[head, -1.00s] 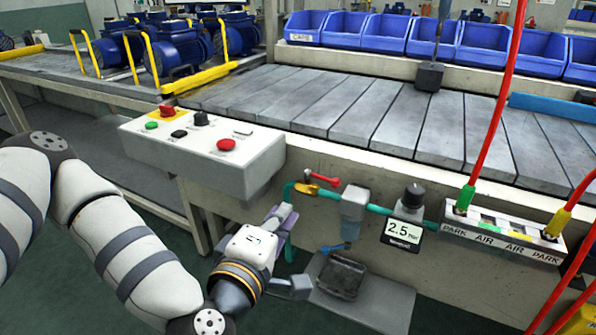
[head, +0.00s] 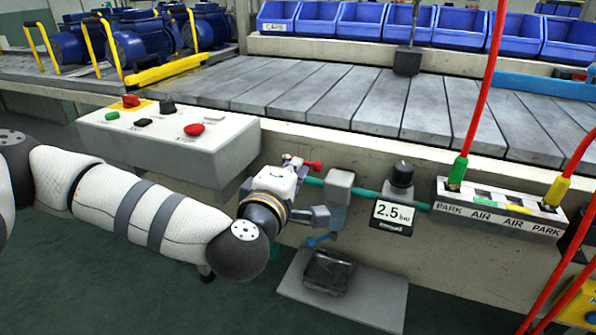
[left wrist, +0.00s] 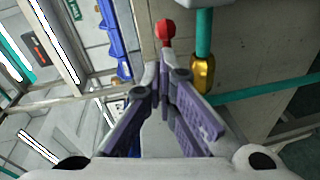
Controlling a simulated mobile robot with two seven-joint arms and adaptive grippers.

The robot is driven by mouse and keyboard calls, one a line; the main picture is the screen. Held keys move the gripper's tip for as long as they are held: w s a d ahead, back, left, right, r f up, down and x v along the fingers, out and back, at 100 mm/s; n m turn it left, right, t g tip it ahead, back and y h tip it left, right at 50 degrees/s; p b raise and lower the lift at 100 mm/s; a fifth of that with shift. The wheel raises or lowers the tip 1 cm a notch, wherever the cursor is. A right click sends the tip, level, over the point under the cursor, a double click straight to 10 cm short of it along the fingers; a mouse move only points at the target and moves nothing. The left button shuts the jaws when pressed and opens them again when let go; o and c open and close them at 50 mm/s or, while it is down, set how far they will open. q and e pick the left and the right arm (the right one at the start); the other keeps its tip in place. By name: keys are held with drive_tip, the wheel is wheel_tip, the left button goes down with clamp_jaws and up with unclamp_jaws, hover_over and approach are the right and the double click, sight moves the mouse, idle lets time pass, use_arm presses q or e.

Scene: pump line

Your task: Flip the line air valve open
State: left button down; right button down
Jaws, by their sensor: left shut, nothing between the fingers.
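The air valve's red lever (head: 314,165) shows just beyond my left gripper (head: 293,163) in the head view, on the green pipe under the bench edge. In the left wrist view the lever's red knob (left wrist: 165,28) is just ahead of the fingertips, and the brass valve body (left wrist: 203,72) is to their right. My left gripper (left wrist: 160,72) is shut and empty, its purple fingers together at the tips. I cannot tell whether it touches the lever. The gripper hides the valve body in the head view. My right gripper is not in view.
A control box (head: 168,140) with red and green buttons stands left of the valve. Right of it are a filter (head: 338,188), a gauge reading 2.5 (head: 393,213) and an air manifold (head: 500,208) with hoses.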

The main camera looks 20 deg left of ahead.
use_arm(q)
drive_tip(key=shift+w+d, duration=0.2)
drive_tip(key=shift+w, duration=0.1)
drive_tip(key=shift+w+d+f+p, duration=0.1)
drive_tip(key=shift+w+d+p, duration=0.35)
drive_tip(key=shift+w, duration=0.1)
